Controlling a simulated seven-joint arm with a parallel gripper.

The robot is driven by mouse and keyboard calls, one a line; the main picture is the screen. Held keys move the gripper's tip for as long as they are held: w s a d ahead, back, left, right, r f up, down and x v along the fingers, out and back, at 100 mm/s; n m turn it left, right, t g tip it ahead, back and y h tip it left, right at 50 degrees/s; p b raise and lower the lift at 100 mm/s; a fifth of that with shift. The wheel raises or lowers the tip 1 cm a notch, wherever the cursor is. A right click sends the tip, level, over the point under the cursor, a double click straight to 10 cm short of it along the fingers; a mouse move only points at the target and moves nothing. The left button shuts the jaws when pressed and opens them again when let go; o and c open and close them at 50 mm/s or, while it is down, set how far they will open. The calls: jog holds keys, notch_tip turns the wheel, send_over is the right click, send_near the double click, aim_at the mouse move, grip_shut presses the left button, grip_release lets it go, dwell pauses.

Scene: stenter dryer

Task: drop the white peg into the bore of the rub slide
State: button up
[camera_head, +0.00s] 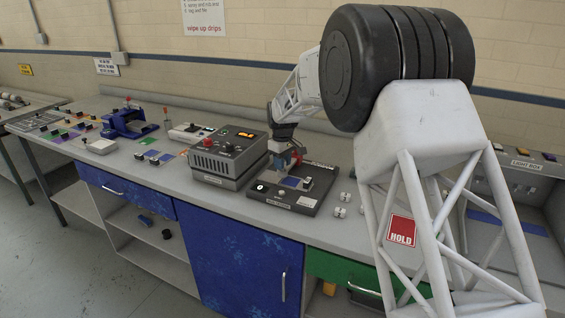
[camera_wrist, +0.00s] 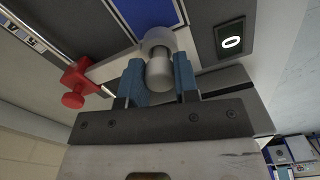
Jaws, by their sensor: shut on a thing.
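My gripper (camera_wrist: 160,80) has two blue fingers, one on each side of a pale grey-white peg (camera_wrist: 159,74), and is shut on it. A rounded pale collar (camera_wrist: 158,38) shows at the peg's far end; I cannot tell whether the peg is inside it or only in front of it. A pale bar (camera_wrist: 114,67) runs from the collar to a red knob (camera_wrist: 74,82). I take these for the rub slide, but its bore is hidden. In the head view my gripper (camera_head: 284,160) is low over the dark base plate (camera_head: 312,204), and the peg is not clear.
A blue pad (camera_wrist: 147,13) and a black "0" plate (camera_wrist: 231,43) lie by the collar. A grey control box (camera_head: 225,165) stands close left of the base plate. Small pale blocks (camera_head: 340,211) lie to its right. The bench front edge is near.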

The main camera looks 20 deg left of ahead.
jog(key=shift+f, duration=0.35)
dwell(0.4)
jog(key=o, duration=1)
jog(key=shift+o, duration=0.2)
jog(key=shift+r, duration=3.9)
